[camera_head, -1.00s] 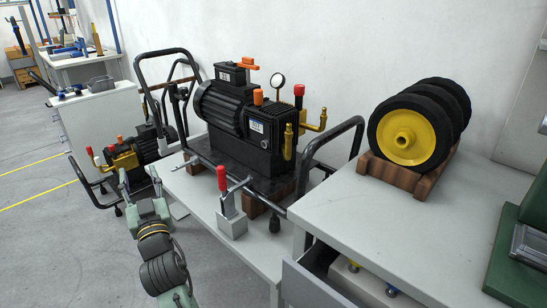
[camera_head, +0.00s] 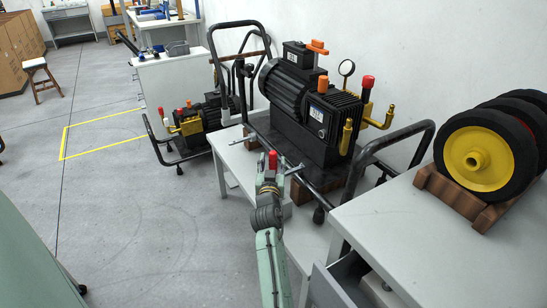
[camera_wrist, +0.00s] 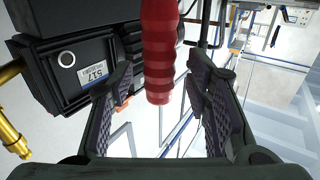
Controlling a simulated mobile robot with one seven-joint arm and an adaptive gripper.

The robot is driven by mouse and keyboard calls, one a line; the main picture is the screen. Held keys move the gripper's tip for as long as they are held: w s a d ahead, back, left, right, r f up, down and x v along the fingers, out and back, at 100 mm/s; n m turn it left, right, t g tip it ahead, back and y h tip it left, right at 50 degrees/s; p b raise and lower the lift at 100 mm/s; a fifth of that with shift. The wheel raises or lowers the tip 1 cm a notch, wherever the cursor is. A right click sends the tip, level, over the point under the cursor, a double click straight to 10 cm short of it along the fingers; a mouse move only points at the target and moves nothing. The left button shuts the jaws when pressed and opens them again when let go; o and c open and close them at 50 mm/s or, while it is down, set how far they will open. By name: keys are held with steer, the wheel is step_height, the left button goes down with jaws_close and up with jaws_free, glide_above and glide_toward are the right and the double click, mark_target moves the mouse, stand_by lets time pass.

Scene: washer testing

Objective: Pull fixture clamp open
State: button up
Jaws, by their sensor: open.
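The fixture clamp's red handle (camera_head: 272,160) stands up at the front edge of the low table by the pump, just past the end of my arm. In the wrist view the ribbed red handle (camera_wrist: 158,50) hangs down from the top edge between the two fingers of my gripper (camera_wrist: 161,82). My gripper is open, with a finger on each side of the handle and visible gaps. The clamp's metal arm (camera_head: 295,168) shows beside it. The clamp's grey base is hidden behind my arm in the head view.
A black pump (camera_head: 310,105) in a tubular frame (camera_head: 400,137) sits right behind the clamp. An open drawer (camera_head: 335,285) and a grey bench (camera_head: 400,215) with black wheels (camera_head: 487,158) lie to the right. Open floor (camera_head: 130,210) is at left.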

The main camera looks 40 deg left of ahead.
steer(key=shift+x, duration=0.95)
jaws_close()
